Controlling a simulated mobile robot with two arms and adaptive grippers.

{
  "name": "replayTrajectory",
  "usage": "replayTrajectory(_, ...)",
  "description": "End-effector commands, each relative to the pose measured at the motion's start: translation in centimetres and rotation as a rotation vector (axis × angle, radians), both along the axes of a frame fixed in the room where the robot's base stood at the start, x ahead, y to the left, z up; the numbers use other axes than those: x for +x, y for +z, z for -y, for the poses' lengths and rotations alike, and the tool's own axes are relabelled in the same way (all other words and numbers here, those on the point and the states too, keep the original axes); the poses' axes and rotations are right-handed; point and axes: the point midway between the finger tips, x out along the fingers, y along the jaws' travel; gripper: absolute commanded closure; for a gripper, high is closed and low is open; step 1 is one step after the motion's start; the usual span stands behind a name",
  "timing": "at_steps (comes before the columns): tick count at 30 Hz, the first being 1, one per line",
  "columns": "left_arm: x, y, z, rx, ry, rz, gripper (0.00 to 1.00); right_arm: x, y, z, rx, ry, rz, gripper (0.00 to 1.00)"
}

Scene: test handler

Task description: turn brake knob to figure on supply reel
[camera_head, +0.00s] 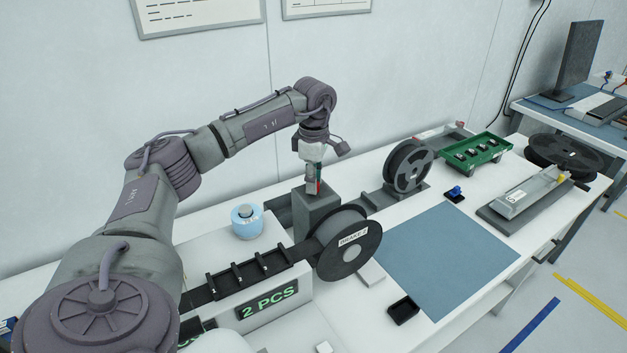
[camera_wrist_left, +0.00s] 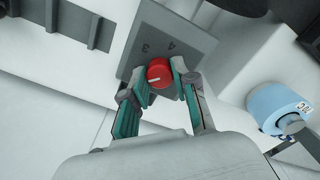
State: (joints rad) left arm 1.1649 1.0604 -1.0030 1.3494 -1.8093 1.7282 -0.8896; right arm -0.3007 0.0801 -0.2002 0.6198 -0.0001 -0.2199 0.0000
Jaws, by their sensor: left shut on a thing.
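My left gripper (camera_head: 313,188) points down at the top of a grey brake block (camera_head: 316,210). In the left wrist view, its two fingers (camera_wrist_left: 164,84) are shut on a round red knob (camera_wrist_left: 158,70) with a white pointer line. The line lies across the knob, towards the picture's left. The grey plate (camera_wrist_left: 138,62) around the knob shows the figures 3 and 4; other figures are hidden or cut off. The supply reel (camera_head: 370,247), black and grey, stands beside the block with a white label reading "BRAKE" and a small figure, seemingly 2. My right gripper is not in view.
A black tape track (camera_head: 240,272) runs to the reel above a "2 PCS" display (camera_head: 268,301). A light-blue roll (camera_head: 247,221) stands left of the block. A second reel (camera_head: 408,167), green tray (camera_head: 478,153) and bare blue mat (camera_head: 447,255) lie to the right.

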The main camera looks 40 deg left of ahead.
Motion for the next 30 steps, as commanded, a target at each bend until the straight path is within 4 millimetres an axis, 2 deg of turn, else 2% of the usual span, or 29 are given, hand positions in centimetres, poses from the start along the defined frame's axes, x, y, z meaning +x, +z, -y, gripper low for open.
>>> replayTrajectory(12,0.06,0.08,0.06,-0.002,-0.197,0.003,1.00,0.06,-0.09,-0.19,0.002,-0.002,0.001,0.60)
replayTrajectory(29,0.07,0.08,0.07,-0.002,-0.226,0.003,1.00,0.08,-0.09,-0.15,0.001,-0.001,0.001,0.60)
replayTrajectory(30,0.07,0.08,0.07,-0.002,-0.226,0.003,0.69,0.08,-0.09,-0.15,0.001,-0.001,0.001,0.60)
